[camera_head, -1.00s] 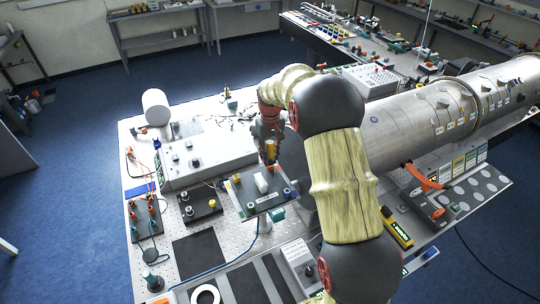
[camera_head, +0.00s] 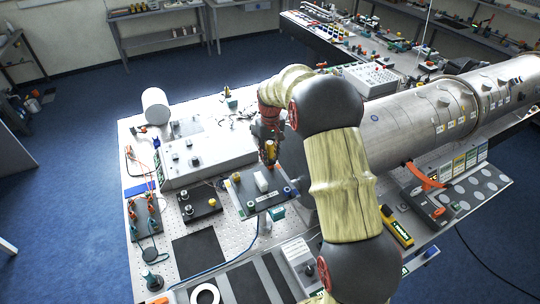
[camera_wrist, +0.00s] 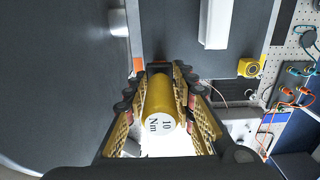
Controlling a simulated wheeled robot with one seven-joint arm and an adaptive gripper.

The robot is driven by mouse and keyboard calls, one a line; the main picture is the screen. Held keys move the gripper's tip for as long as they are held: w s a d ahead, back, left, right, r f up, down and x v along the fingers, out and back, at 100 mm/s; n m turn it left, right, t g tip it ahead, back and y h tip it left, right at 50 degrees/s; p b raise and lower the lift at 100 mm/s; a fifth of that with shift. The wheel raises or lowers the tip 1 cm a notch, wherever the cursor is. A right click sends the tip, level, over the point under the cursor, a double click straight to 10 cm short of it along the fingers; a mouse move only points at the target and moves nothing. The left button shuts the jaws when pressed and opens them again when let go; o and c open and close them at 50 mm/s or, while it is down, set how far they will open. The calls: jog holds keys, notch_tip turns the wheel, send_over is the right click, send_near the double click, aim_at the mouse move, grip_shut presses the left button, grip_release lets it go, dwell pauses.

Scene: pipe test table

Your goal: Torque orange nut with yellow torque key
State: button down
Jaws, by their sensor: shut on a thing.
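My gripper (camera_wrist: 160,72) is shut on the yellow torque key (camera_wrist: 160,98), whose round white end marked "10 Nm" faces the wrist camera. In the head view my gripper (camera_head: 268,140) and the yellow key (camera_head: 270,152) are at the back edge of a dark grey panel (camera_head: 246,193). A small orange part (camera_wrist: 137,64), probably the orange nut, shows just left of the fingertips in the wrist view. The key's far end is hidden by the fingers, so I cannot tell whether it touches the nut.
A white block (camera_head: 261,182) stands on the panel, with green and blue nuts at its corners. A large metal pipe (camera_head: 395,130) lies close on the right. A grey instrument box (camera_head: 205,155) is to the left. Cables and a small black box (camera_head: 200,206) lie nearby.

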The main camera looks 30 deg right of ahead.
jog(key=shift+f+b, duration=0.35)
jog(key=shift+f, duration=0.35)
jog(key=shift+m, duration=0.4)
jog(key=shift+m, duration=0.4)
jog(key=shift+n, duration=0.5)
jog(key=shift+r, duration=0.15)
jog(key=shift+r+p, duration=1)
jog(key=shift+r, duration=0.9)
